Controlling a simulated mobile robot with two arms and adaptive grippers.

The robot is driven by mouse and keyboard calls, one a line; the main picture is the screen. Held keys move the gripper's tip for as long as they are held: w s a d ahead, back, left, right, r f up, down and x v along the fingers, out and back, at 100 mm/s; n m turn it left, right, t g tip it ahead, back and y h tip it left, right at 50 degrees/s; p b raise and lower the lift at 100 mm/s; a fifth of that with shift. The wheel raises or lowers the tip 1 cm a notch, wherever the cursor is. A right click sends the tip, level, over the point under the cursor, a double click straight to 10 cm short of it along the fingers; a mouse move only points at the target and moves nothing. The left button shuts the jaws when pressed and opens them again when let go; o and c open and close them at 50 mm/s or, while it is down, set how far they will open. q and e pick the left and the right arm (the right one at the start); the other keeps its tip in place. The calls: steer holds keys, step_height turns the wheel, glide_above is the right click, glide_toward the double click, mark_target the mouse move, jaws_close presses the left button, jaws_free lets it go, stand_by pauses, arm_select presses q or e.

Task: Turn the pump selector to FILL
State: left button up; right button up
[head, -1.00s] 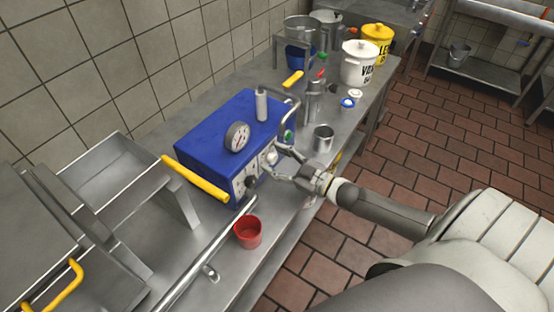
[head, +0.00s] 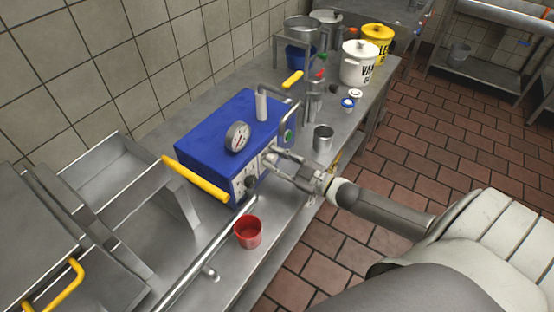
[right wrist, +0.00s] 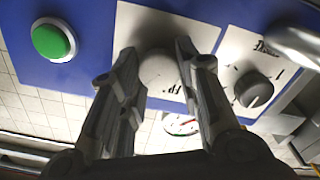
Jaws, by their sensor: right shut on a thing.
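The blue pump box (head: 225,135) stands on the steel table with its control panel facing my right arm. My right gripper (head: 272,161) is at the panel. In the right wrist view its fingers (right wrist: 158,62) are shut on a pale round knob (right wrist: 158,78), apparently the pump selector, on a white plate. The plate's lettering is mostly hidden or too blurred to read, so the selector's setting cannot be told. A dark knob (right wrist: 253,89) sits on the neighbouring white plate, clear of the fingers. My left gripper is not in view.
A green button (right wrist: 53,40) is beside the held knob. A gauge (head: 237,137) and yellow handle (head: 197,180) are on the box. A red cup (head: 248,232) and a steel cup (head: 323,138) stand near the table's front edge.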

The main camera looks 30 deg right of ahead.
steer(key=n, duration=0.9)
steer(key=shift+f+b, duration=0.15)
steer(key=shift+b, duration=0.15)
steer(key=shift+a+n+b, duration=0.1)
steer(key=shift+n+b, duration=0.35)
steer(key=shift+n, duration=1.55)
steer(key=o, duration=1)
steer(key=shift+s, duration=0.15)
steer(key=v, duration=1.2)
